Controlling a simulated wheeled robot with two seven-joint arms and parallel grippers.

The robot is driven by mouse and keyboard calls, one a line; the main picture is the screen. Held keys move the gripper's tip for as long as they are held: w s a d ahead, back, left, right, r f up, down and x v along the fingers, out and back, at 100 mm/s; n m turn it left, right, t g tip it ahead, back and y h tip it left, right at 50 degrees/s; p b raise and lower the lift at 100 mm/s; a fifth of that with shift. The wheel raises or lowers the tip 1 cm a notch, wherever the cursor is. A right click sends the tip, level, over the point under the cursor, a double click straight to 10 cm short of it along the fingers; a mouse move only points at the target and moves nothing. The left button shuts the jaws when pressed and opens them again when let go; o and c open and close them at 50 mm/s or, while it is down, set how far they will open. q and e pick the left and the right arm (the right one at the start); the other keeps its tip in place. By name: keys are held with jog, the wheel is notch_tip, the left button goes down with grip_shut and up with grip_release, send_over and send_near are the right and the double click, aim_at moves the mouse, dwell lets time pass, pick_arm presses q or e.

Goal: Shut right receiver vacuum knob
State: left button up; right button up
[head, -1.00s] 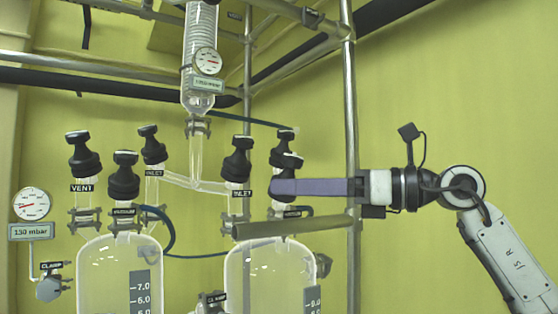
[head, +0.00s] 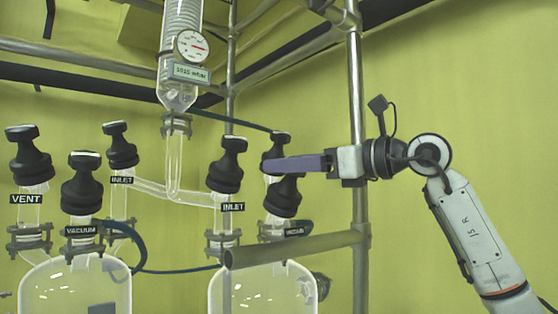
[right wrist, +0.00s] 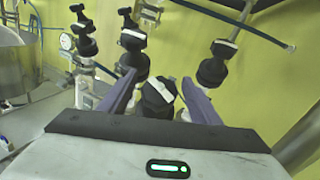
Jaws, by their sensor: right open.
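The right receiver vacuum knob (head: 285,196) is a black knob on the right glass receiver (head: 262,290), with a partly hidden VACUUM label below it. My right gripper (head: 268,165) reaches in from the right with purple fingers, level with or just above the knob's top. In the right wrist view, the knob (right wrist: 158,100) appears between the two spread fingers (right wrist: 158,80) of this gripper, which is open. Whether a finger touches it cannot be told. My left gripper is out of view.
Another black knob (head: 274,146) stands close behind my finger. The INLET knob (head: 228,165) stands left of the vacuum knob. A metal bar (head: 295,248) runs below, and an upright pole (head: 356,100) stands near the gripper. The left receiver (head: 75,285) carries several knobs.

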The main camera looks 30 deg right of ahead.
jog(key=shift+x, duration=1.05)
jog(key=shift+w+a, duration=0.15)
jog(key=shift+w, duration=0.2)
jog(key=shift+c, duration=0.8)
jog(key=c, duration=0.9)
jog(key=shift+m+h, duration=0.5)
